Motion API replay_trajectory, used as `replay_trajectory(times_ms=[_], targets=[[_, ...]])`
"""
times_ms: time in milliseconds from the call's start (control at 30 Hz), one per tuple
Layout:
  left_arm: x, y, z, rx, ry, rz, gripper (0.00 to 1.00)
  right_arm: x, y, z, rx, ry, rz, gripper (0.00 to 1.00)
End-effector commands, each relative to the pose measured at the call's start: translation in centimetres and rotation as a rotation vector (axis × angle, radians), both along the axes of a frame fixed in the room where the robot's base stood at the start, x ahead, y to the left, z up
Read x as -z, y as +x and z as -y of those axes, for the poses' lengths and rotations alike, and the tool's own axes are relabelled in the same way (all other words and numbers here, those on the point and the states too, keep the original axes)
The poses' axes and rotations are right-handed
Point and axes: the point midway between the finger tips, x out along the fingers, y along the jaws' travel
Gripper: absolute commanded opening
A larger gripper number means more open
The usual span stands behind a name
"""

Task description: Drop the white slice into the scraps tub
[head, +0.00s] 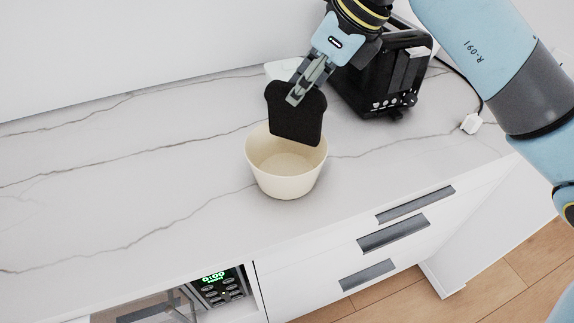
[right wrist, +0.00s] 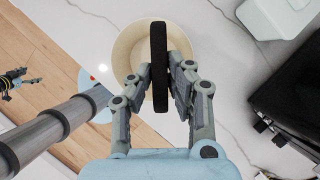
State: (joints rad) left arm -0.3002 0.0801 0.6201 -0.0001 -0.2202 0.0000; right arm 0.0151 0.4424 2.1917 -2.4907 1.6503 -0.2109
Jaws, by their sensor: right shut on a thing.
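A black, bread-shaped slice (head: 295,112) hangs upright in my right gripper (head: 297,97); no white slice shows. The right wrist view shows the slice (right wrist: 159,65) edge-on between the two fingers of the gripper (right wrist: 161,75), which is shut on it. A round cream tub (head: 287,182) stands on the counter. The slice is above the tub, its lower edge overlapping the back rim in the head view. The tub (right wrist: 125,50) lies behind the slice in the right wrist view and looks empty where visible. My left gripper (right wrist: 20,80) seems to show small at the left edge there, its jaws unclear.
A black toaster (head: 385,80) with a cord stands behind and right of the tub. A white dish (head: 280,69) is partly hidden behind the slice and gripper. The marble counter (head: 120,170) is clear to the left. Drawers (head: 350,255) and a microwave (head: 218,287) lie below its front edge.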

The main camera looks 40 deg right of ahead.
Motion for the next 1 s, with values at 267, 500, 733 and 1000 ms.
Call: replay_trajectory(times_ms=[267, 500, 733, 1000], targets=[[-0.1, 0.0, 0.0, 0.000, 0.000, 0.000, 0.75, -0.1, 0.0, 0.0, 0.000, 0.001, 0.001, 0.26], [-0.1, 0.0, 0.0, 0.000, 0.000, 0.000, 0.75, -0.1, 0.0, 0.0, 0.000, 0.001, 0.001, 0.43], [-0.1, 0.0, -0.2, 0.000, 0.002, 0.000, 0.75, -0.4, -0.1, 0.2, 0.000, -0.001, 0.002, 0.43], [-0.1, 0.0, 0.0, 0.000, 0.000, 0.000, 0.75, -4.4, -1.9, 1.5, -0.002, -0.009, 0.005, 0.43]])
